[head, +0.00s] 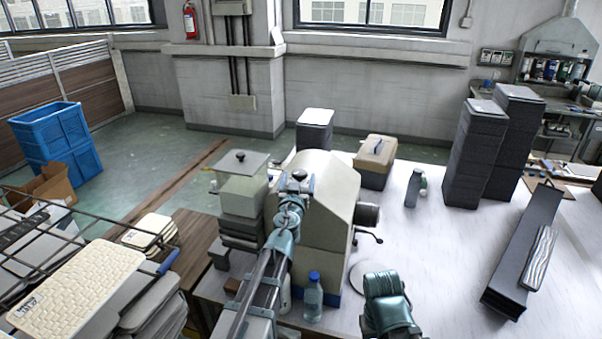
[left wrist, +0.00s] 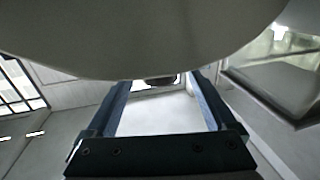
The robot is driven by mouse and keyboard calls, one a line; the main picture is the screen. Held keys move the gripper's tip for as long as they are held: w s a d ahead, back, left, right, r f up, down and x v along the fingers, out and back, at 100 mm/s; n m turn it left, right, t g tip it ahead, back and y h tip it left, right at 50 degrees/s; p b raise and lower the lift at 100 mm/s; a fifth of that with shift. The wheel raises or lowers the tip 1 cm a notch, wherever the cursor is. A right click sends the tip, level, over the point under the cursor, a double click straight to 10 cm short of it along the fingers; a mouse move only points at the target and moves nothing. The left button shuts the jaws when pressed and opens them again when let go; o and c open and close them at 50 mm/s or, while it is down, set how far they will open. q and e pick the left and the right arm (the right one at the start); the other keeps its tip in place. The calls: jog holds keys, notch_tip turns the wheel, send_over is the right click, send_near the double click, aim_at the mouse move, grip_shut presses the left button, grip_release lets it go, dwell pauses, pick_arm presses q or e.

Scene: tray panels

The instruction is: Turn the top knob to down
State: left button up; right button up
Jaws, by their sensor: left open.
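A cream machine with a rounded hood (head: 335,185) stands on the white table. A small dark knob (head: 299,175) shows at the top of its front in the head view. My left gripper (head: 299,184) is at this knob, its jaws open. In the left wrist view, the two blue fingers (left wrist: 160,85) are spread apart, and a dark round piece (left wrist: 160,81) shows between their tips, partly hidden by a large pale curved surface. I cannot tell whether the fingers touch the knob. My right arm shows at the lower middle, but I cannot make out its gripper.
A stacked grey box with another dark knob (head: 240,155) stands left of the machine. A crank (head: 370,236) sticks out on its right. A blue-capped bottle (head: 313,298) stands in front.

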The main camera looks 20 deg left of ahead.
aim_at(304, 177)
pick_arm(q)
jog(key=shift+w+a, duration=0.15)
jog(key=shift+w, duration=0.65)
jog(key=shift+w+a, duration=0.1)
jog(key=shift+w, duration=0.65)
jog(key=c, duration=1.4)
jog(key=shift+o, duration=0.2)
jog(key=shift+d+n+y, duration=0.1)
jog(key=shift+n+y, duration=0.2)
jog(key=shift+y, duration=0.1)
jog(key=n+g+y, duration=0.2)
jog(key=n+y, duration=0.1)
jog(key=y, duration=0.2)
jog(key=shift+w, duration=0.1)
jog(key=shift+n+g+y, duration=1.6)
jog(key=shift+n+y, duration=0.4)
jog(key=shift+y, duration=0.3)
jog(key=shift+g, duration=0.3)
